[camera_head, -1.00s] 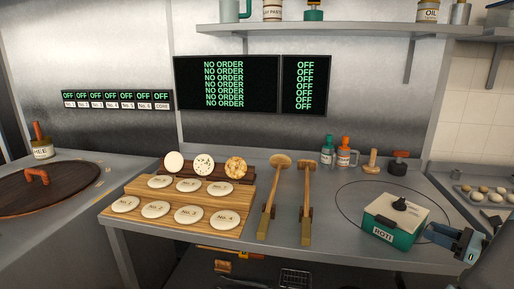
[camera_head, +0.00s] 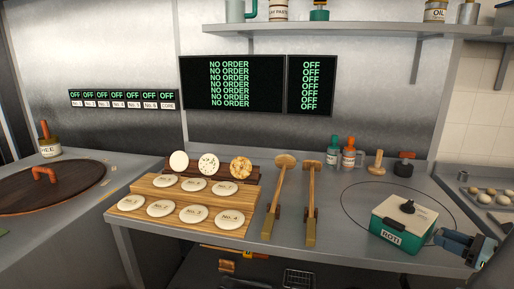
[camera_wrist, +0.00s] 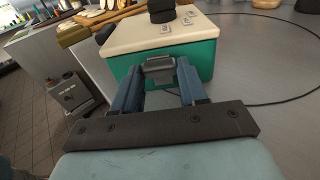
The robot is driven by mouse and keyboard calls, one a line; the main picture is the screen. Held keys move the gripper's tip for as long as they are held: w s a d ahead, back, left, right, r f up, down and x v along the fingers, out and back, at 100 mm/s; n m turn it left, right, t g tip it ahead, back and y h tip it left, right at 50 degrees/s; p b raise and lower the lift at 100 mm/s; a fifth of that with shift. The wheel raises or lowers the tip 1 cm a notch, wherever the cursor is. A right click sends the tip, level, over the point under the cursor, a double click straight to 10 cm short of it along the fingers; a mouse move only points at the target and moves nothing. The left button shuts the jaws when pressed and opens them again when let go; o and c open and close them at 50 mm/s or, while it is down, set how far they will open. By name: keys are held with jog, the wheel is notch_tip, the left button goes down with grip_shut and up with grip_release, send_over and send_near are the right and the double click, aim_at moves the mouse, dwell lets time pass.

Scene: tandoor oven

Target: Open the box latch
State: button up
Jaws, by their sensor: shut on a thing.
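The box (camera_head: 402,226) is teal with a cream lid and a dark knob on top, labelled ROTI on its front. It stands on the right part of the counter, and its lid is down. My gripper (camera_head: 457,240) is at the box's right side. In the wrist view, my gripper's two blue fingers (camera_wrist: 160,84) are on either side of a grey latch (camera_wrist: 159,67) on the teal wall, just under the lid's edge, and are shut on it.
Two wooden paddles (camera_head: 312,205) lie left of the box. A wooden stepped board (camera_head: 140,211) with numbered discs is farther left. Bottles (camera_head: 348,154) and a dark-knobbed stamp (camera_head: 404,166) stand behind the box. A thin ring line surrounds the box on the counter.

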aim_at(454, 262)
jog(key=shift+f, duration=0.1)
jog(key=shift+s+d+f, duration=0.25)
jog(key=shift+s+d, duration=0.1)
jog(key=shift+s, duration=0.1)
jog(key=shift+s+d, duration=0.1)
jog(key=shift+s+d+f, duration=0.2)
jog(key=shift+s+f, duration=0.1)
jog(key=shift+s, duration=0.05)
jog(key=shift+s+d+f, duration=0.1)
dwell(0.4)
jog(key=shift+s+d+f, duration=0.25)
jog(key=shift+s+f, duration=0.05)
jog(key=shift+s, duration=0.05)
dwell(0.3)
